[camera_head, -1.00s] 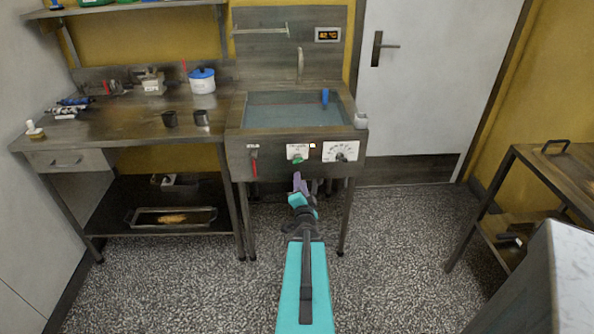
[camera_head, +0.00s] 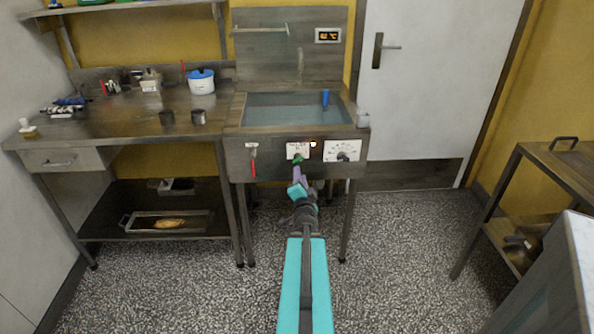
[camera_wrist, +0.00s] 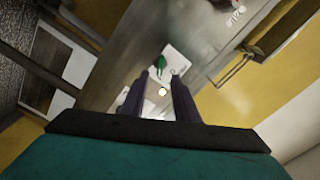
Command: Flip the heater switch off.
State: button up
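The heater switch appears to be the green switch (camera_head: 298,158) on a small white plate on the front panel of the sink-like tank (camera_head: 232,150); the plate's lettering is too small to read surely. A small light (camera_head: 313,144) glows at the plate's upper right. In the wrist view the green switch (camera_wrist: 179,62) lies just beyond the fingertips, and the light (camera_wrist: 162,91) shows between the fingers. My gripper (camera_head: 297,174) is just below and in front of the switch. Its fingers stand apart with nothing between them (camera_wrist: 161,78). Contact with the switch cannot be told.
A red-handled lever (camera_head: 253,163) is left of the switch and a dial (camera_head: 343,157) is right of it. A blue-handled thing (camera_head: 325,97) stands in the tank. A workbench (camera_head: 110,128) adjoins on the left, and a cart (camera_head: 540,155) stands right. The floor before the tank is clear.

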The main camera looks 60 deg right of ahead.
aim_at(299, 162)
jog(key=shift+w+d+f, duration=0.1)
jog(key=shift+b+x, duration=2.45)
jog(key=shift+x, duration=1.7)
jog(key=shift+c, duration=0.4)
